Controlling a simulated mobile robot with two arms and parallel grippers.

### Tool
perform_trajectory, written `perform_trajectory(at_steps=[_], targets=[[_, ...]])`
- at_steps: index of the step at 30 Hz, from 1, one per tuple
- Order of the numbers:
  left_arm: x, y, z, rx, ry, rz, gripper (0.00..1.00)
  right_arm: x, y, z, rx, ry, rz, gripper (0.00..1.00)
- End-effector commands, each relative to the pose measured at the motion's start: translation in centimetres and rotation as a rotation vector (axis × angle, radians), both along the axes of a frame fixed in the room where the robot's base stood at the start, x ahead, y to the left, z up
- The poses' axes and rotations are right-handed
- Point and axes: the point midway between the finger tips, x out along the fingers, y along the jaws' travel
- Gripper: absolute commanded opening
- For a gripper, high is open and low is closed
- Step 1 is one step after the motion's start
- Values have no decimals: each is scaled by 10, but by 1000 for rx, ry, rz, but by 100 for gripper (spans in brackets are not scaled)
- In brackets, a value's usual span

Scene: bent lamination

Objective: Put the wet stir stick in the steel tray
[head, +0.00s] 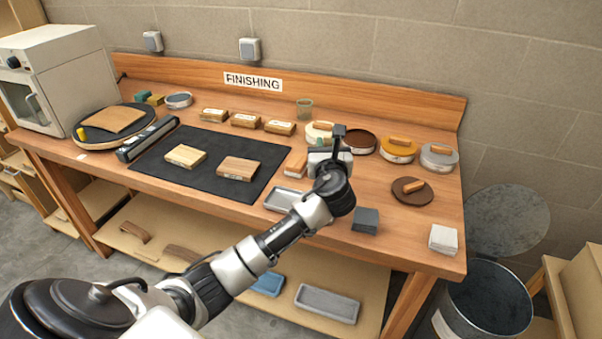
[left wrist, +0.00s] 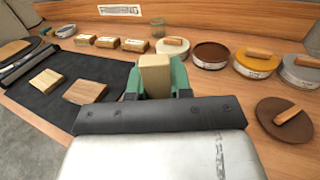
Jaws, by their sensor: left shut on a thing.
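My left gripper (head: 322,143) reaches over the right half of the bench. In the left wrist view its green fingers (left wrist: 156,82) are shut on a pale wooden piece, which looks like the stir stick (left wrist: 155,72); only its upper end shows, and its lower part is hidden. I cannot tell whether it is wet. The steel tray (head: 281,199) lies on the bench near the front edge, partly hidden by my left arm. An open can of brown finish (head: 361,141) stands just right of the gripper; it also shows in the left wrist view (left wrist: 211,53). My right gripper is out of view.
Lidded cream (head: 315,132), yellow (head: 398,151) and grey (head: 438,158) cans stand at the back. The brown lid (head: 405,193), a dark grey block (head: 365,220) and a white stack (head: 443,239) lie right. A black mat (head: 225,187) with wood pieces covers the middle.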

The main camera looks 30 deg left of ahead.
Motion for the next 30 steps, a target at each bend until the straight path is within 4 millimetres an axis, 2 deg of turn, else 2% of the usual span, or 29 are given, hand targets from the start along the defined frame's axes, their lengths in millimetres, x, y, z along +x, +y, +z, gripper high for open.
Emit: perform_trajectory(at_steps=[3,9,13,21,30], targets=[[-9,27,-16,4,5,3,0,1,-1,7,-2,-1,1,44],[-17,54,-34,2,3,0,0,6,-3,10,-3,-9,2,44],[-19,60,-41,-1,1,-1,0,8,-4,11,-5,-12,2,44],[-19,59,-76,0,3,-1,0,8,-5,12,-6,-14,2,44],[-19,59,-78,0,0,-2,0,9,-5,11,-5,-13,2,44]])
